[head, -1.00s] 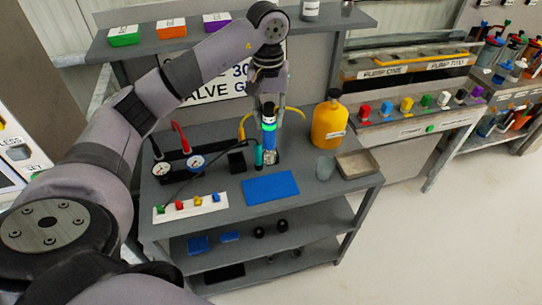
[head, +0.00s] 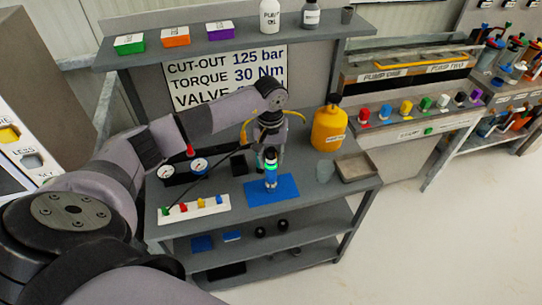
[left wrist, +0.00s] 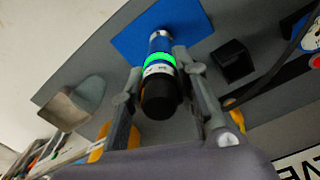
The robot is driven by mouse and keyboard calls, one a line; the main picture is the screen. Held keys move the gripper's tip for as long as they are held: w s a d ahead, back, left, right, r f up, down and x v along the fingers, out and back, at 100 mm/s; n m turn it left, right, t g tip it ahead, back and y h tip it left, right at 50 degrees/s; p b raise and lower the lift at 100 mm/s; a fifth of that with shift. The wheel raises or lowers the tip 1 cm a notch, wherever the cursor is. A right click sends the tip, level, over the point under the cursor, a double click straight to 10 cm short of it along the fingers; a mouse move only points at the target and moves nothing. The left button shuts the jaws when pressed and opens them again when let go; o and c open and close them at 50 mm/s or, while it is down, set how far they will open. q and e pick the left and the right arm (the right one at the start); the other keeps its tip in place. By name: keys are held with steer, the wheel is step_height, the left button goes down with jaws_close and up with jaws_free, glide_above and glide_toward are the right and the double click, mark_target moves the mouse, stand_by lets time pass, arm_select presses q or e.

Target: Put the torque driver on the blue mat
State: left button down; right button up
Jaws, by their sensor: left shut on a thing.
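The torque driver (head: 271,171) is a blue and black cylinder with a glowing green band and a silver lower end. It is upright, with its lower end over the blue mat (head: 288,190); I cannot tell whether it touches the mat. My left gripper (head: 267,151) is shut on the driver's upper part. In the left wrist view the driver (left wrist: 161,62) sits between the two fingers (left wrist: 160,85), its silver end in front of the blue mat (left wrist: 190,22). My right gripper is not in view.
A black square holder (head: 238,164), gauges (head: 200,165) and a white strip with coloured knobs (head: 194,210) are to the left.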

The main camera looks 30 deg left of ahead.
arm_select(q)
steer(key=c, duration=1.2)
jaws_free()
steer(key=shift+f, duration=0.1)
steer(key=shift+c, duration=0.2)
step_height(320, 180, up, 11)
steer(key=b, duration=0.4)
steer(key=shift+r, duration=0.55)
